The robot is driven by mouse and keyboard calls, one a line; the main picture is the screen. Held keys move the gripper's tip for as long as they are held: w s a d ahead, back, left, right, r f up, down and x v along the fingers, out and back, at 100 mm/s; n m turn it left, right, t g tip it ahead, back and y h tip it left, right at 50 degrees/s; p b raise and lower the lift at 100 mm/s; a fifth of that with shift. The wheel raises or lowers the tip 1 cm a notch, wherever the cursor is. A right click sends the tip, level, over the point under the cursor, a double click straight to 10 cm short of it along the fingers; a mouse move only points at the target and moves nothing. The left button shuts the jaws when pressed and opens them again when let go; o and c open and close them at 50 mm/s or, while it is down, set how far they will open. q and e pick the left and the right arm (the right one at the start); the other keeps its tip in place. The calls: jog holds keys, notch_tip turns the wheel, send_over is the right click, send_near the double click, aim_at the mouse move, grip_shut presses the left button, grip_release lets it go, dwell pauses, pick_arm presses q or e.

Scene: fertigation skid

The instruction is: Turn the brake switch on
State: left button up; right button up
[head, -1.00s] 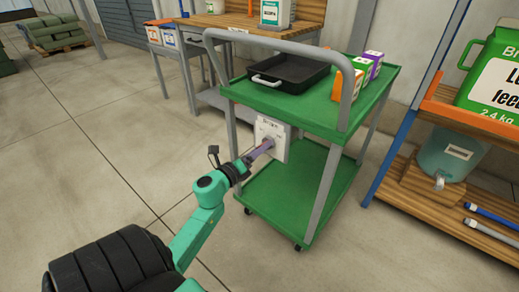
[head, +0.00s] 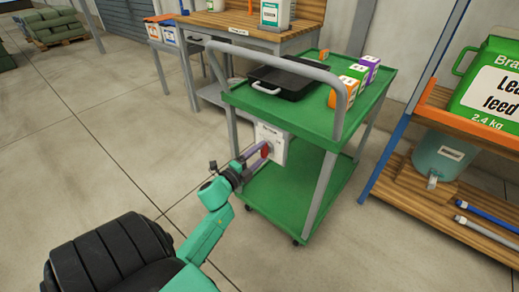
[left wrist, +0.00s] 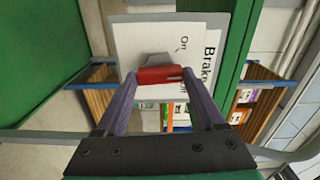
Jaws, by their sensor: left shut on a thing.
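The brake switch is on a white panel (head: 281,135) on the near side of the green cart, below its top tray. Its red lever (head: 265,151) also shows in the left wrist view (left wrist: 160,75), with a grey block at one end. There the panel (left wrist: 140,35) reads "Brake" and "On", turned sideways; the lettering below is partly hidden by a finger. My left gripper (head: 263,153) is at the panel, its two purple fingers shut on the red lever from both sides. My right gripper is in neither view.
The green cart (head: 280,195) carries a black pan (head: 290,77) and several small cartons (head: 355,82) on top. Its grey handle (head: 340,105) arches above the panel. A wooden shelf (head: 480,235) stands at the right. The floor left of the cart is clear.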

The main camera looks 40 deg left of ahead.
pick_arm(q)
jog(key=n+p, duration=0.3)
jog(key=n, duration=0.2)
jog(key=shift+r+p, duration=0.1)
jog(key=shift+p, duration=0.25)
jog(key=shift+n+p, duration=0.7)
jog(key=shift+n, duration=0.7)
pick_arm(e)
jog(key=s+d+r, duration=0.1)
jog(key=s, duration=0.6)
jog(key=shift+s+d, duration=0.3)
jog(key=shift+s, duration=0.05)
pick_arm(q)
jog(key=shift+f, duration=0.2)
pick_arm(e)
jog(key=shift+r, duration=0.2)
pick_arm(q)
jog(key=o, duration=1.4)
jog(key=shift+c, duration=0.2)
jog(key=s+p, duration=0.1)
jog(key=s, duration=1.3)
jog(key=shift+s+d, duration=0.15)
jog(key=shift+s, duration=0.15)
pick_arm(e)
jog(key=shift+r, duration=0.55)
pick_arm(q)
jog(key=shift+n, duration=0.3)
